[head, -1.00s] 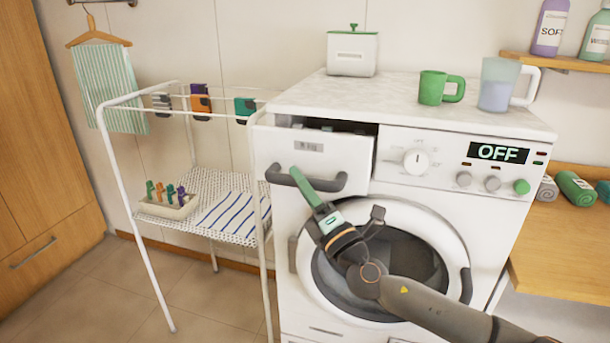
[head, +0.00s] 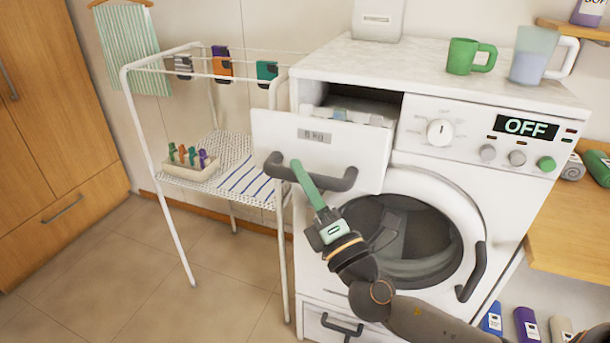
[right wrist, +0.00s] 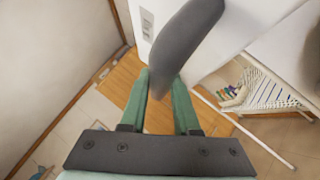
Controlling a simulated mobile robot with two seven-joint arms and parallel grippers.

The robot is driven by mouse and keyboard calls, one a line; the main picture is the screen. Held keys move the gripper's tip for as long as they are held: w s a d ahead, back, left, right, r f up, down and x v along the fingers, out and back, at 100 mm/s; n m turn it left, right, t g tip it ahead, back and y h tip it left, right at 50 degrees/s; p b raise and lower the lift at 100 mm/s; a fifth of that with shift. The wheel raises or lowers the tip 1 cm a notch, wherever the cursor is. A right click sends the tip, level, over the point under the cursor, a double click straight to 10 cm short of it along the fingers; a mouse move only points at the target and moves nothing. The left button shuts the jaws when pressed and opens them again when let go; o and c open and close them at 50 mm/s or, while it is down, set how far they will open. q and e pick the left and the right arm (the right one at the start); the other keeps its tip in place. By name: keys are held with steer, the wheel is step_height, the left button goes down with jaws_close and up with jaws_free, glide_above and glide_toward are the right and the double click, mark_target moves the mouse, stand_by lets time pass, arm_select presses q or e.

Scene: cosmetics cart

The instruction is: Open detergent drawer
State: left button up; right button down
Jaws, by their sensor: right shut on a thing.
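The detergent drawer (head: 318,147) of the white washing machine is pulled out, and its inner compartments show behind the front panel. A dark grey bar handle (head: 340,182) runs across the drawer front. My right gripper (head: 300,170) has its green fingers at the left part of this handle and is shut on it. In the right wrist view the grey handle (right wrist: 185,40) passes between the two green fingers (right wrist: 163,85). My left gripper is not in view.
The round washer door (head: 410,240) is below the drawer. A drying rack (head: 150,70) with clips and a tray of pegs stands close on the left. A green mug (head: 470,56) and a measuring jug (head: 535,55) stand on the machine top. Floor in front is clear.

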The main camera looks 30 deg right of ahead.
steer(key=c, duration=0.7)
jaws_free()
steer(key=shift+o, duration=0.2)
steer(key=shift+s+f+b, duration=0.3)
steer(key=shift+s, duration=0.1)
steer(key=b+v, duration=0.2)
steer(key=v, duration=0.9)
steer(key=shift+s, duration=0.3)
